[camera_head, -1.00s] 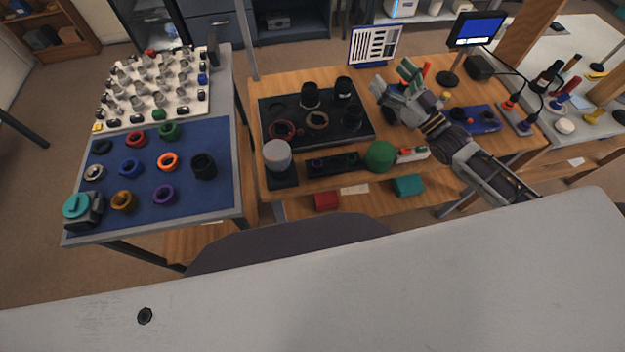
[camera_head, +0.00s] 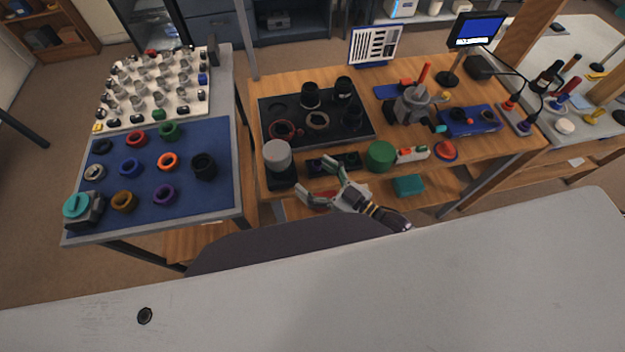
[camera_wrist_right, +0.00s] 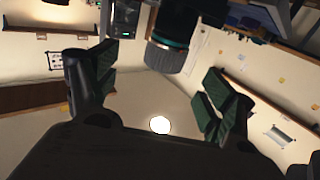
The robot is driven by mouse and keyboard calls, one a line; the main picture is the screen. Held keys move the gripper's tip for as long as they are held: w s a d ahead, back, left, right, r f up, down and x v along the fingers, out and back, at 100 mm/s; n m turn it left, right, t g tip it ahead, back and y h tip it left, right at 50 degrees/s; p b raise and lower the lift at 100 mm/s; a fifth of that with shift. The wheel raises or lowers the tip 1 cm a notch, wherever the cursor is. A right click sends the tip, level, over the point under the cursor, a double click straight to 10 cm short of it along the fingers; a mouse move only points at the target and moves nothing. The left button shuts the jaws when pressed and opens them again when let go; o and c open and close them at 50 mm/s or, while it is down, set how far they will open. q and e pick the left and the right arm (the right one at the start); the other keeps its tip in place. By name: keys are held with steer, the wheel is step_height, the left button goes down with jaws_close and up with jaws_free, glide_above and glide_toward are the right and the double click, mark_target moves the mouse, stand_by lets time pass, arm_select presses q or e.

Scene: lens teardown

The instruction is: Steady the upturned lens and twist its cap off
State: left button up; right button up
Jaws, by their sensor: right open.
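The upturned lens shows as a pale grey cylinder (camera_head: 277,157) standing upright on a black block (camera_head: 282,178) at the front left of the wooden bench. In the right wrist view, which shows the room upside down, I take the dark lens with a teal band and ribbed grey end (camera_wrist_right: 168,52) to be the same one. My right gripper (camera_head: 314,178) is open and empty at the bench's front edge, to the right of the lens and apart from it. In the right wrist view its green-padded fingers (camera_wrist_right: 160,86) are spread wide, with the lens beyond them. My left gripper is not in view.
A green cylinder (camera_head: 381,156) and a dark strip (camera_head: 347,160) lie right of the lens, near the gripper. A black tray (camera_head: 268,112) with dark lens parts lies behind. A blue mat (camera_head: 140,187) with coloured rings is left.

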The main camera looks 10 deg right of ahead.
mark_target(277, 157)
steer(key=shift+s+a+f, duration=0.2)
steer(key=shift+s+a, duration=0.2)
steer(key=shift+a, duration=0.05)
steer(key=shift+x, duration=5.95)
steer(key=shift+f, duration=0.1)
steer(key=c, duration=1.3)
steer(key=o, duration=1.4)
steer(key=shift+o, duration=0.2)
